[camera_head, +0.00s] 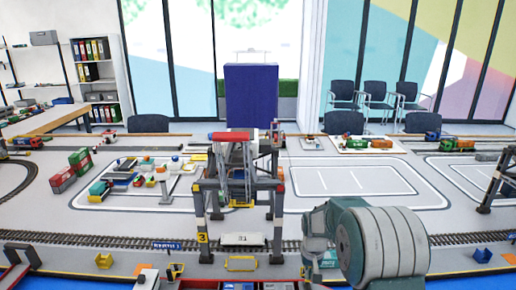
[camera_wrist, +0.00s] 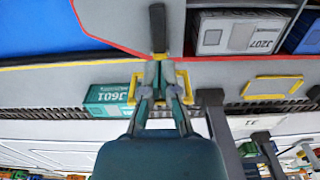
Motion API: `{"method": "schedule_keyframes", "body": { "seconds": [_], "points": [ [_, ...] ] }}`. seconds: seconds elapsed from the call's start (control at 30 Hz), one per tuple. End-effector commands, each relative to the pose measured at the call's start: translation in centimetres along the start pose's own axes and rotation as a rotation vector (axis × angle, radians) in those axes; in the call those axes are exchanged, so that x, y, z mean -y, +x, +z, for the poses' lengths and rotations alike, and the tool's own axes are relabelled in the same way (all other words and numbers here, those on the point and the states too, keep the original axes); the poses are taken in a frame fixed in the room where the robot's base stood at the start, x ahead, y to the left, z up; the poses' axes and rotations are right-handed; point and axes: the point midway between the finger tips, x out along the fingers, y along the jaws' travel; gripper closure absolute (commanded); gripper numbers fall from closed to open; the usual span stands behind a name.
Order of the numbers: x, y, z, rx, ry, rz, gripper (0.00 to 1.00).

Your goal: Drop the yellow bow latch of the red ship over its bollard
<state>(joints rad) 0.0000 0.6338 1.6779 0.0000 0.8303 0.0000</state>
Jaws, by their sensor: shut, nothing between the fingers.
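In the wrist view, my gripper (camera_wrist: 158,62) is shut and empty, its fingertips together over the quay side by the ship. A dark bar (camera_wrist: 158,22) reaches from the grey deck of the red-edged ship (camera_wrist: 120,18) to the fingertips. I cannot tell whether they touch it. Yellow parts (camera_wrist: 181,84) show on both sides of the fingers; my gripper hides their middle, so I cannot tell whether they are the latch. The bollard is not clearly visible. In the head view, my gripper (camera_head: 313,262) is low at right of centre, its tips mostly hidden by my arm.
A teal container marked J601 (camera_wrist: 107,97) stands close beside my gripper. A white container (camera_wrist: 238,35) stands on the ship. A gantry crane (camera_head: 203,215) straddles the rails left of my arm. Another yellow frame (camera_wrist: 272,87) lies on the quay. Blue water (camera_wrist: 40,28) borders the ship.

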Motion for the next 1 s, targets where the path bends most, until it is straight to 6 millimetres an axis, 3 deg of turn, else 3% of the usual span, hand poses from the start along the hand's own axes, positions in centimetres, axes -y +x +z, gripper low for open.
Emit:
{"method": "schedule_keyframes", "body": {
  "seconds": [1.0],
  "points": [
    [0.0, 0.0, -4.4, -0.001, 0.0, 0.0, 1.0]
  ]
}}
